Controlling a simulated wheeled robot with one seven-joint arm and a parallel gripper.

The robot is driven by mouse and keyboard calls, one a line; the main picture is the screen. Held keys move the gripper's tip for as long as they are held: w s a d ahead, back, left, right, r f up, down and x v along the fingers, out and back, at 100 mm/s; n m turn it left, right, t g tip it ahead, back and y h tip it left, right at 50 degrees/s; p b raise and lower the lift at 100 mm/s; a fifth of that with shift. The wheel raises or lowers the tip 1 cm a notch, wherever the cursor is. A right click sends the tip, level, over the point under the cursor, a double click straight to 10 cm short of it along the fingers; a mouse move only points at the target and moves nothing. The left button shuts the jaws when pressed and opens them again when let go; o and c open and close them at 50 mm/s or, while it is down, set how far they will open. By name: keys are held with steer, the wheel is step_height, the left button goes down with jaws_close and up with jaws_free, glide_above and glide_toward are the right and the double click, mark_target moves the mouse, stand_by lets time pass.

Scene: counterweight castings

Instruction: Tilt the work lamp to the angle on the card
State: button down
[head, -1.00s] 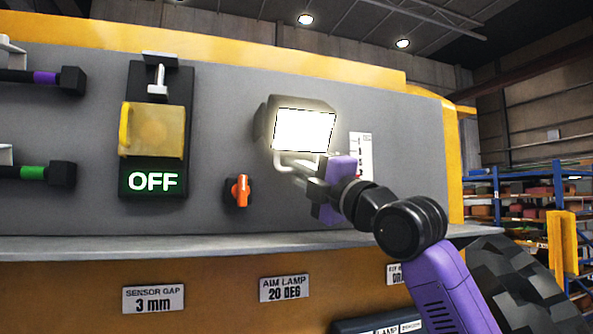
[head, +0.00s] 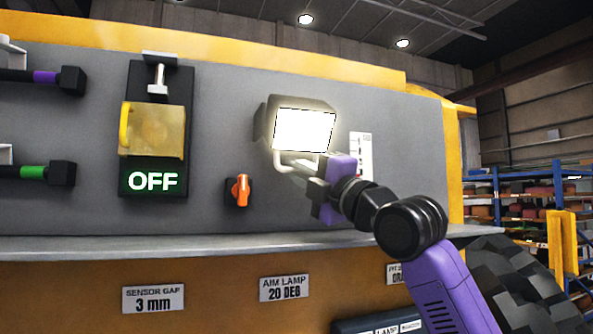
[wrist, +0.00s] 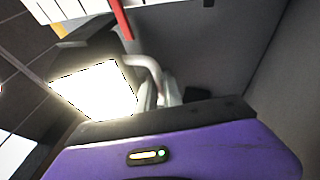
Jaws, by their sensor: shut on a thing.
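The work lamp (head: 302,130) is mounted on the grey panel with its bright face lit. Its pale handle bar (head: 290,160) curves out below the face. My gripper (head: 308,175) is at the lamp's lower right, shut on the lamp handle. In the wrist view the lit face (wrist: 95,90) is at the left and the handle (wrist: 150,70) runs down to between the fingers. The card reading "AIM LAMP 20 DEG" (head: 285,288) is on the yellow front below. A white scale plate (head: 361,158) stands right of the lamp, partly hidden by my gripper; its marks are too small to read.
An orange knob (head: 238,190) is left of my gripper. A yellow-covered switch box with an "OFF" sign (head: 154,181) is further left. A ledge (head: 200,246) runs below the panel. Blue shelving (head: 520,200) stands at the far right.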

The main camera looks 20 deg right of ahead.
steer(key=shift+f, duration=0.1)
stand_by(0.3)
steer(key=s+b, duration=0.2)
steer(key=shift+s+d, duration=0.1)
steer(key=shift+s, duration=0.2)
steer(key=c, duration=1.5)
jaws_free()
steer(key=shift+r, duration=0.25)
steer(key=b+v, duration=0.3)
steer(key=v, duration=0.4)
steer(key=shift+s+d+f, duration=0.15)
steer(key=shift+s+f, duration=0.05)
steer(key=shift+s, duration=0.15)
